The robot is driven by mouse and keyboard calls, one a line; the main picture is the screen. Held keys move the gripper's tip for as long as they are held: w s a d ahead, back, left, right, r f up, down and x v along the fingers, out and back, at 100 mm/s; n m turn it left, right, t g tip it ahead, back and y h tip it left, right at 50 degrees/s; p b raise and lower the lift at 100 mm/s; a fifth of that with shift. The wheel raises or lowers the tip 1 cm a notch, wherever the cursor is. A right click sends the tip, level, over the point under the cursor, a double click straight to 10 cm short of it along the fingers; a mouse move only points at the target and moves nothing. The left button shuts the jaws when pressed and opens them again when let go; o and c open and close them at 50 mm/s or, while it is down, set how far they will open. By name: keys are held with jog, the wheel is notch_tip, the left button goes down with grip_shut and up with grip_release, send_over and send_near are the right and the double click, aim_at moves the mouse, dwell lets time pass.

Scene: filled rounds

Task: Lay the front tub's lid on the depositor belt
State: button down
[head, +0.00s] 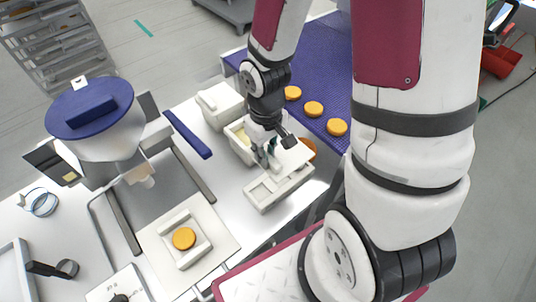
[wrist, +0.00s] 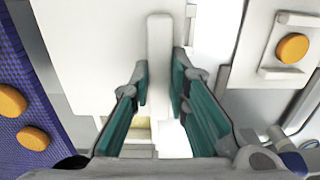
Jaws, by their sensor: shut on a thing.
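My gripper (head: 268,154) is shut on the upright bar handle of a flat white lid (head: 291,160). In the wrist view the teal-padded fingers (wrist: 160,80) stand on both sides of the bar, and the lid's pale plate (wrist: 100,60) spreads beneath. The lid is over the front tub (head: 268,197), a white box, and covers part of it; whether they touch I cannot tell. The grey depositor belt (head: 160,195) runs below the blue-lidded depositor hopper (head: 95,118), to the left. A white holder with an orange round (head: 184,238) sits at its near end.
The middle tub (head: 236,134) is open with pale yellow contents, and the back tub (head: 219,101) is white and looks covered. A blue belt (head: 325,75) with several orange rounds lies behind. A dark blue bar (head: 188,134) stands between depositor and tubs.

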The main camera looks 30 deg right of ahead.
aim_at(266, 146)
jog(key=shift+s+r+p, duration=0.1)
jog(key=shift+r+p, duration=1.05)
jog(key=shift+r, duration=0.55)
